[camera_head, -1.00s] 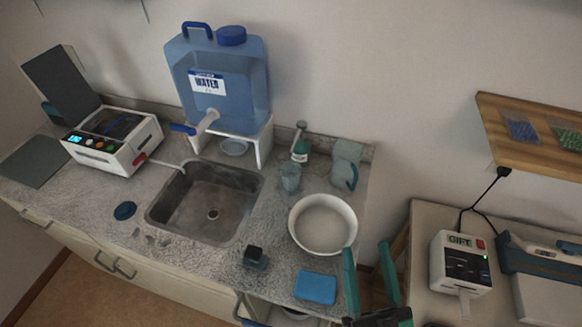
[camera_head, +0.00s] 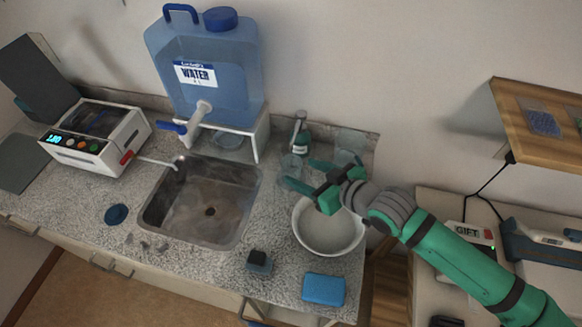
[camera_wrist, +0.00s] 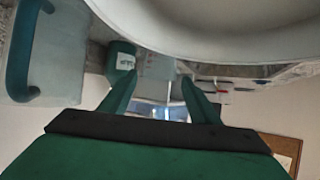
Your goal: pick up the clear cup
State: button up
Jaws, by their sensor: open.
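The clear cup (camera_head: 290,164) stands on the counter right of the sink, in front of a small green bottle (camera_head: 301,142). My gripper (camera_head: 304,173) is open and reaches in from the right over the white bowl. Its two teal fingers point left toward the cup, with the tips close to it in the picture. I cannot tell whether they touch it. In the wrist view the open gripper (camera_wrist: 158,88) has a pale, see-through shape between its fingers; I cannot tell whether it is the cup.
The white bowl (camera_head: 328,238) lies below my gripper. A clear pitcher with a teal handle (camera_wrist: 32,45) stands behind it, partly hidden. The sink (camera_head: 185,212) is left of the cup. A blue water jug (camera_head: 210,85) stands behind. A blue box (camera_head: 323,289) lies in front.

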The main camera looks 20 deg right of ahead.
aim_at(285, 164)
jog(key=x, duration=0.4)
jog(key=shift+w+a+f, duration=0.1)
jog(key=shift+f, duration=0.05)
jog(key=shift+w+f, duration=0.4)
jog(key=shift+w, duration=0.1)
jog(key=x, duration=0.5)
jog(key=shift+w+r, duration=0.1)
jog(key=shift+w, duration=0.05)
jog(key=c, duration=0.8)
